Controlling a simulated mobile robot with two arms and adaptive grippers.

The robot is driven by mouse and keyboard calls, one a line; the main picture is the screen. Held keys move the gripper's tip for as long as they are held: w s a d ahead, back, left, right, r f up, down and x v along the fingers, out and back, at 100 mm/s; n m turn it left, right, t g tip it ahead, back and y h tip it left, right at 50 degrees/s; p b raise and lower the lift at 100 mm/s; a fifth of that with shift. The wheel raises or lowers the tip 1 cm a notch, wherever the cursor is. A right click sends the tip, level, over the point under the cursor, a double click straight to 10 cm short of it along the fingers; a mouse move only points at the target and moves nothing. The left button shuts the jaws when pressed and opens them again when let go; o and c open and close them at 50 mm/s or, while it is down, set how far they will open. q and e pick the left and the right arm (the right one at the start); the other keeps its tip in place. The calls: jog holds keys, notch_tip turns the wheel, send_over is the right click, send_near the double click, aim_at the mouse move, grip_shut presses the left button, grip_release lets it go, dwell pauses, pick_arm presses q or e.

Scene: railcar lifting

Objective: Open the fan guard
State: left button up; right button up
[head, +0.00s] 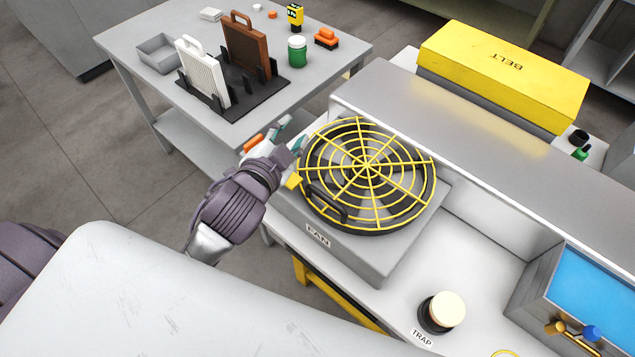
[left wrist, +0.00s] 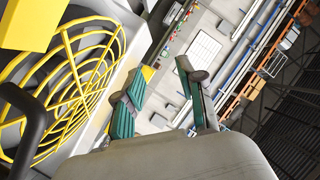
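The fan guard (head: 366,165) is a round yellow wire grille lying flat over the fan on a grey box labelled FAN (head: 318,236). A dark handle (head: 327,203) sits at its near left side. A small yellow block (head: 293,181) is at its left edge. My left gripper (head: 284,136) is just left of the guard, apart from the handle. In the left wrist view its two teal-padded fingers (left wrist: 160,105) are spread with nothing between them. The guard (left wrist: 80,75) and handle (left wrist: 28,120) show at the left of that view. My right gripper is not in view.
A grey table (head: 130,70) behind holds a black rack (head: 235,90) with white and brown panels. A raised metal ledge (head: 450,125) runs behind the fan, with a yellow BELT box (head: 505,70) beyond. A TRAP knob (head: 447,309) and blue-topped bin (head: 590,295) stand at right.

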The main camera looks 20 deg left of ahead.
pick_arm(q)
jog(key=w+d+r+m+t+h, duration=0.1)
jog(key=d+r+m+t+h, duration=0.2)
jog(key=r, duration=0.4)
jog(key=w+d+r+m+t+h, duration=0.1)
jog(key=r+m+t+h, duration=0.2)
jog(key=r, duration=0.4)
jog(key=s+d+r+m+g+h, duration=0.4)
jog(key=d+r+m+g+h, duration=0.25)
jog(key=m, duration=0.85)
jog(key=s+d+r+m+g+h, duration=0.3)
jog(key=s+d+m+g+h, duration=0.45)
jog(key=m, duration=0.75)
jog(key=m+g+y, duration=0.7)
jog(key=m+y, duration=0.7)
jog(key=y, duration=0.1)
send_near(322, 195)
jog(key=p+x, duration=0.3)
jog(key=x, duration=0.5)
jog(key=shift+d+f+p, duration=0.1)
jog(key=shift+p, duration=0.2)
